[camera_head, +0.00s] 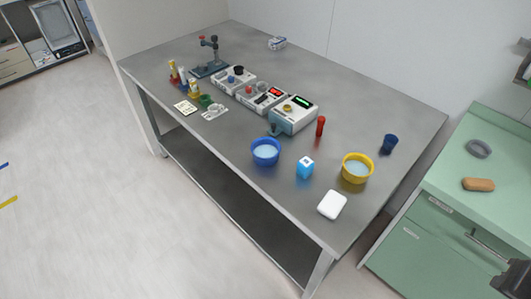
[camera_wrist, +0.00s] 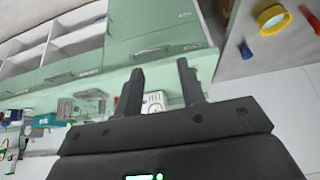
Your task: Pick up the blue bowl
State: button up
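The blue bowl (camera_head: 266,158) stands upright near the front edge of the grey metal table (camera_head: 330,86), with a pale inside. It is in the head view only; I do not make it out in the wrist view. My gripper (camera_wrist: 160,66) shows in the wrist view with its two dark fingers apart and nothing between them. It is away from the bowl, with green cabinets beyond the fingers. A dark part at the lower right of the head view seems to be my arm.
Near the bowl are a blue-white box (camera_head: 305,168), a yellow bowl (camera_head: 356,170), a white block (camera_head: 332,205), a red bottle (camera_head: 320,126) and a device (camera_head: 293,117). A dark blue cup (camera_head: 390,143) stands further right. A green cabinet (camera_head: 440,215) is at right.

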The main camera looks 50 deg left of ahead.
jog(key=shift+o, duration=0.4)
jog(key=o, duration=1.3)
